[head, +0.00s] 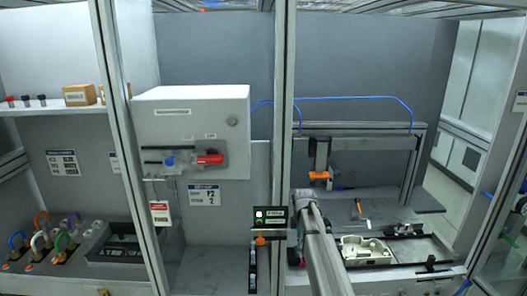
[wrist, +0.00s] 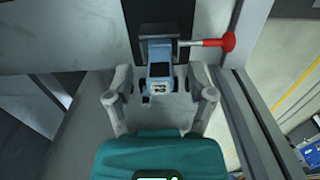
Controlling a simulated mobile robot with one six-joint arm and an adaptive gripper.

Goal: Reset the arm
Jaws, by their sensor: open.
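My gripper (wrist: 160,84) shows in the wrist view with its two grey fingers spread apart and nothing held between them. A blue-grey device (wrist: 158,62) with a side rod ending in a red knob (wrist: 229,42) lies ahead, in line with the gap between the fingers. I cannot tell how far it is from the fingertips. In the head view, my arm (head: 324,250) rises from the bottom, right of centre, in front of the workstation. The gripper itself is not clear in that view.
A white cabinet (head: 191,125) with a red handle (head: 210,159) hangs left of centre. A grey frame post (head: 283,110) stands beside my arm. A pale fixture tray (head: 366,250) lies on the right bench. Several coloured-handled padlocks (head: 40,238) stand at lower left.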

